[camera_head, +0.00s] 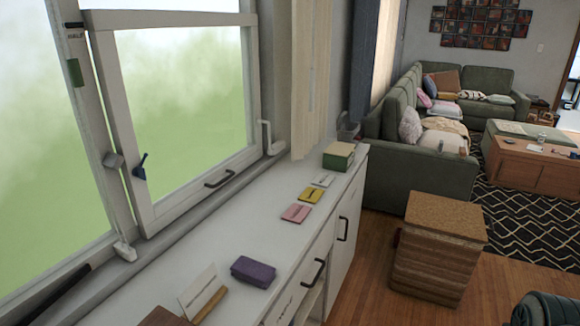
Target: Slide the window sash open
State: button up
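The window sash (117,125) is a white-framed pane on the left of the head view, with blurred green and white behind its glass. A black pull handle (220,179) is on its bottom rail. A dark blue lever (140,167) is on its left stile. A white crank-like handle (268,138) is at the sash's lower right. I cannot tell for sure whether the sash stands shut or slightly open. My gripper is not in view.
A white cabinet (165,262) runs below the window, bearing a purple box (253,271), pink (296,213) and yellow (310,195) cards and a green box (339,155). A cork-topped stool (445,216) stands on the wooden floor. A green sofa (420,172) is behind.

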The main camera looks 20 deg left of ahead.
aim_at(100, 24)
jog(key=u, duration=0.25)
jog(key=i, duration=0.95)
jog(key=u, duration=0.6)
jog(key=i, duration=0.55)
jog(key=z, duration=0.05)
